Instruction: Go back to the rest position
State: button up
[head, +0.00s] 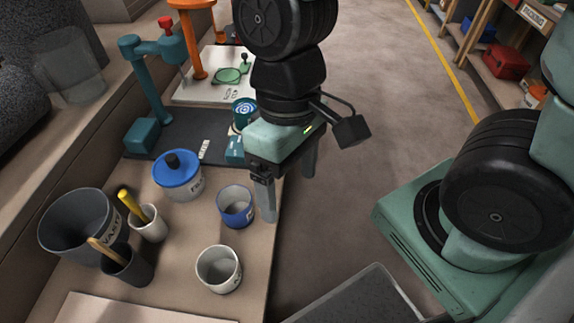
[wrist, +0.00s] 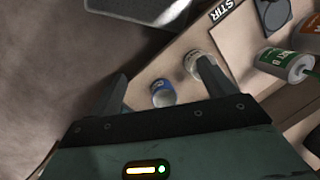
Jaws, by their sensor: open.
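My gripper (head: 287,188) hangs from my arm over the right edge of the workbench (head: 190,262) in the head view. Its two fingers point down and stand apart, with nothing between them. In the wrist view my gripper (wrist: 163,85) is also open and empty. A white cup (head: 219,270) stands nearer the front of the bench.
A blue-lidded pot (head: 178,177), a dark bucket (head: 78,226) and two cups with handles standing in them (head: 148,222) crowd the left of the bench. A teal stand (head: 152,85) and an orange stand (head: 195,45) rise behind. Open floor (head: 400,110) lies to the right.

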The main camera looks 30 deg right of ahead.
jog(key=shift+w+a+r+n+t, duration=0.1)
jog(key=shift+w+r+n+t, duration=0.05)
jog(key=shift+r+n+t, duration=0.4)
jog(key=shift+w+r+n+t, duration=0.15)
jog(key=shift+r+n+t, duration=0.15)
jog(key=shift+n+t, duration=0.35)
